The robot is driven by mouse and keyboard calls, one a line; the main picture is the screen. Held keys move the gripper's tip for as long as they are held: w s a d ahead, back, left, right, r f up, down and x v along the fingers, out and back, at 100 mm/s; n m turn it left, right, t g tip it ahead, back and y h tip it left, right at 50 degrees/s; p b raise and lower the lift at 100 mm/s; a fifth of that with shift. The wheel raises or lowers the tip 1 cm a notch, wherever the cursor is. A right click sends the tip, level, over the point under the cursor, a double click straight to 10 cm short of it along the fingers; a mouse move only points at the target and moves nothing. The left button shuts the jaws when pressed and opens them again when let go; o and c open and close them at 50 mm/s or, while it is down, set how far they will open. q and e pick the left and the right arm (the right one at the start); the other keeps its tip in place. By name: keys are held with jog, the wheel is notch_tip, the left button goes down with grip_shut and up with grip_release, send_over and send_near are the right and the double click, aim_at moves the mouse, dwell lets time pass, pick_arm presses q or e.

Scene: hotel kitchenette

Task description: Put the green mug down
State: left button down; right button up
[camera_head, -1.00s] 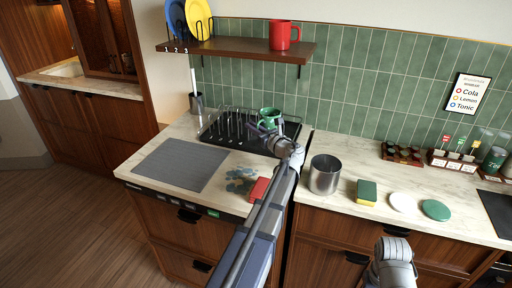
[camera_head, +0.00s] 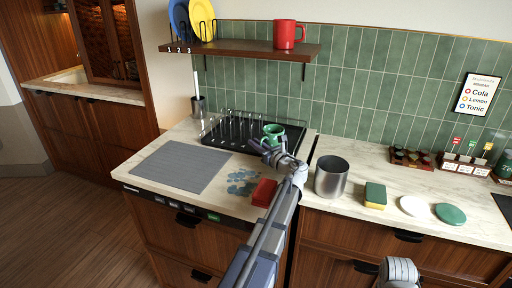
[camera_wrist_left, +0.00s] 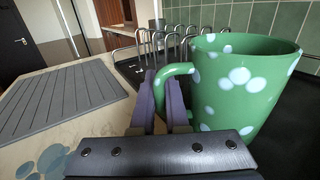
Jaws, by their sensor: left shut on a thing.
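The green mug (camera_head: 275,130) with pale spots is upright at the right end of the black drying rack (camera_head: 222,141). In the left wrist view the mug (camera_wrist_left: 243,85) fills the right side, its handle toward my fingers. My left gripper (camera_head: 262,147) is shut on the handle; it also shows in the left wrist view (camera_wrist_left: 168,100). The mug's base is hidden, so I cannot tell whether it touches the rack.
A grey ribbed mat (camera_head: 181,166) lies left of the rack. Blue-grey splotches (camera_head: 243,181) and a red block (camera_head: 264,192) are in front. A metal canister (camera_head: 331,178) and a sponge (camera_head: 375,194) stand to the right. A shelf (camera_head: 240,48) holds a red mug (camera_head: 289,35).

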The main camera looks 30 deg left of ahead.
pick_arm(q)
jog(key=shift+f, duration=0.15)
jog(key=c, duration=0.9)
grip_release()
jog(key=shift+r, duration=0.2)
jog(key=v, duration=1.2)
